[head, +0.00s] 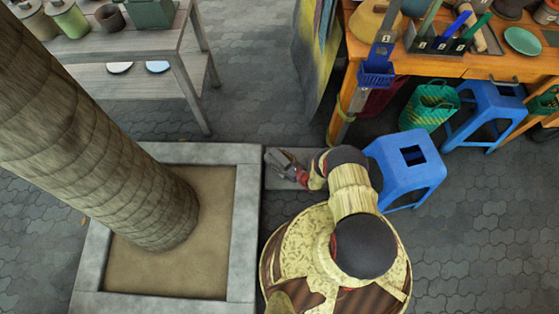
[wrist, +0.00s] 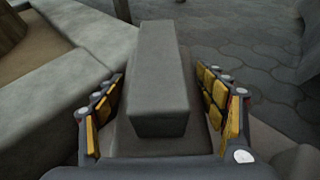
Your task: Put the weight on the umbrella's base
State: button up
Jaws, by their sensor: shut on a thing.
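A long grey block (wrist: 160,75), which looks like the weight, lies between the two yellow-padded fingers of my gripper (wrist: 160,90) in the wrist view. My gripper is shut on it. In the head view my gripper (head: 290,168) is low, just right of the planter's edge, and the block (head: 277,158) shows only as a small grey shape. A flat grey slab (head: 276,183) lies under the gripper; I cannot tell whether it is the umbrella's base or whether the block touches it. No umbrella pole can be made out there.
A stone planter (head: 244,230) with a tree trunk (head: 110,150) stands left of my arm. A blue stool (head: 405,160) is close on the right. A wooden workbench (head: 470,65) stands behind it, and a grey table (head: 130,50) at the back left.

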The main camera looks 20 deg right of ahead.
jog(key=shift+w+d+f+b, duration=0.15)
jog(key=shift+f+b, duration=0.45)
jog(key=shift+f, duration=0.35)
jog(key=shift+w+a+f+b, duration=0.1)
jog(key=shift+f+b, duration=0.45)
jog(key=shift+f, duration=0.35)
jog(key=shift+r, duration=0.1)
jog(key=o, duration=1.9)
jog(key=shift+s+f, duration=0.25)
jog(key=shift+s, duration=0.05)
jog(key=shift+o, duration=0.9)
